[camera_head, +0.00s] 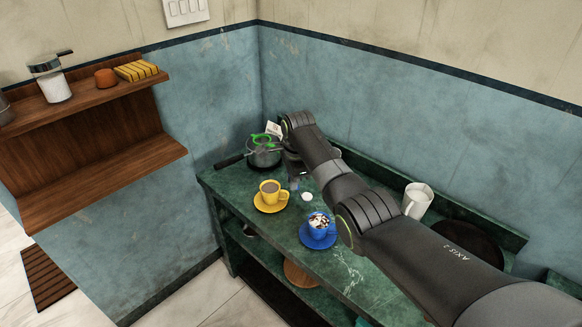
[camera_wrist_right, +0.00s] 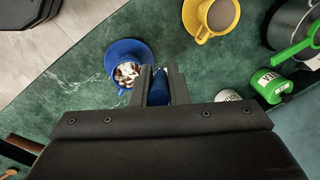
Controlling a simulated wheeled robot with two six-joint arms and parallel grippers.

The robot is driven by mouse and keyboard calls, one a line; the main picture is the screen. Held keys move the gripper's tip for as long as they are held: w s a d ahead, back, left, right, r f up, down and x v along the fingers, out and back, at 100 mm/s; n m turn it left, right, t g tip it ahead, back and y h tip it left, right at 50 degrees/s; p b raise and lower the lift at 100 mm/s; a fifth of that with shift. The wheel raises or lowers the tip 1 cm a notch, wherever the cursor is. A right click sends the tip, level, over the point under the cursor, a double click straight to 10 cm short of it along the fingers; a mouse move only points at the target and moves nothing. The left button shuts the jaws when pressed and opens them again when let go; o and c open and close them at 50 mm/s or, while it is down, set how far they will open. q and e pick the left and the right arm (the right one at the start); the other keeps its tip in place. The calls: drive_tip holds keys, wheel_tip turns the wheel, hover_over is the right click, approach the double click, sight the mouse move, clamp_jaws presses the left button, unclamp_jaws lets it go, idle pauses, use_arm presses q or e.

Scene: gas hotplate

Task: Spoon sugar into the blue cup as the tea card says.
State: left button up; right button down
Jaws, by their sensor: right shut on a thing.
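The blue cup (camera_head: 319,224) stands on a blue saucer (camera_head: 318,241) near the counter's front edge. Its contents look white with brown patches; it also shows in the wrist view (camera_wrist_right: 127,72). My right gripper (camera_head: 302,174) is shut on a slim blue thing (camera_wrist_right: 158,92), which looks like a spoon handle. A small white rounded end (camera_head: 307,196) shows below the gripper, behind the blue cup and apart from it. A white card (camera_head: 273,128) stands at the back, too small to read. My left gripper is out of view.
A yellow cup (camera_head: 269,188) of brown drink sits on its saucer beside the blue one. The left shelf (camera_head: 110,100) holds a jar of white contents (camera_head: 55,88).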

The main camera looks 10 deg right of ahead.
drive_tip(key=s+d+f+t+y+p, duration=0.1)
drive_tip(key=s+d+f+t+p, duration=0.1)
drive_tip(key=s+p, duration=0.5)
drive_tip(key=shift+s+d+t+y, duration=0.35)
drive_tip(key=shift+d+t, duration=0.2)
drive_tip(key=shift+t, duration=0.55)
drive_tip(key=shift+w+f, duration=0.1)
drive_tip(key=s+t, duration=0.1)
drive_tip(key=s+d+f+t+y, duration=0.1)
drive_tip(key=shift+s+d+f+t+b, duration=0.1)
drive_tip(key=shift+s+f+t+b, duration=0.2)
drive_tip(key=shift+t+b, duration=0.1)
drive_tip(key=shift+f+y, duration=0.1)
drive_tip(key=shift+y, duration=0.15)
